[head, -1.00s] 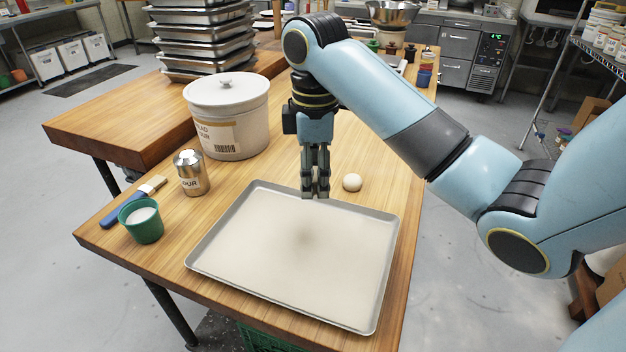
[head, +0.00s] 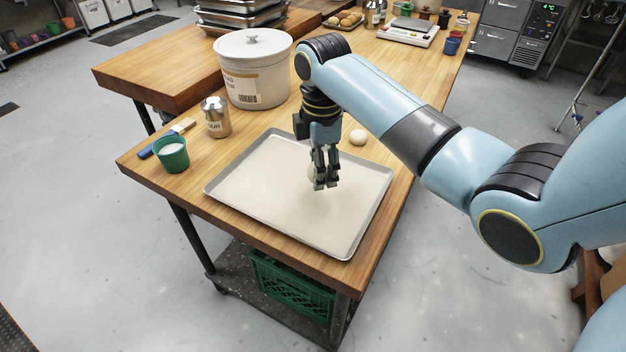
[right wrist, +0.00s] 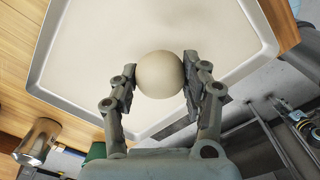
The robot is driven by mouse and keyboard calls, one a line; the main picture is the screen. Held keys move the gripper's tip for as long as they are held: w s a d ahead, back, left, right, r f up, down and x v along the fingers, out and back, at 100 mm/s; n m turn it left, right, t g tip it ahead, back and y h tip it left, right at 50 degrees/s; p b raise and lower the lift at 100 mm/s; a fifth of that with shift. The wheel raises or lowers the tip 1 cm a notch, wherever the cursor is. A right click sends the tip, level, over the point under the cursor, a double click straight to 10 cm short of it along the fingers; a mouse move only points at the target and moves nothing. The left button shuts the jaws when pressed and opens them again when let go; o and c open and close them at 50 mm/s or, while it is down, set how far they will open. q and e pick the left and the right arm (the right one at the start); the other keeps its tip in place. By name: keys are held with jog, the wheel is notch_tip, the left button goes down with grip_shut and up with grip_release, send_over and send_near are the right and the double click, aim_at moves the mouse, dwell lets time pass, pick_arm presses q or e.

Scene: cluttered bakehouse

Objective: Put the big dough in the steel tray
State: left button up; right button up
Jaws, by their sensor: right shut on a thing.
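The big dough (right wrist: 160,74) is a pale round ball. My right gripper (head: 325,184) is shut on it, with a finger on each side in the right wrist view (right wrist: 160,85). In the head view the fingers hide much of the dough (head: 312,172). It is over the back middle part of the steel tray (head: 345,247); I cannot tell if it touches the tray. The tray is shallow, lies flat on the wooden table and holds nothing else. Another dough ball (head: 358,137) sits on the table behind the tray. My left gripper is not in view.
Left of the tray stand a green cup (head: 172,155), a metal shaker (head: 216,118) and a brush (head: 165,139). A large white lidded tub (head: 252,75) is behind them. A green crate (head: 290,283) is under the table.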

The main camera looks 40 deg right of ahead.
jog(key=shift+w+a+f, duration=0.1)
jog(key=shift+w+f, duration=0.5)
jog(key=shift+w, duration=0.3)
jog(key=shift+f, duration=0.3)
notch_tip(320, 180, down, 3)
jog(key=shift+f, duration=0.15)
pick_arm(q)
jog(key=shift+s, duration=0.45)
pick_arm(e)
jog(key=shift+f, duration=0.15)
jog(key=o, duration=0.9)
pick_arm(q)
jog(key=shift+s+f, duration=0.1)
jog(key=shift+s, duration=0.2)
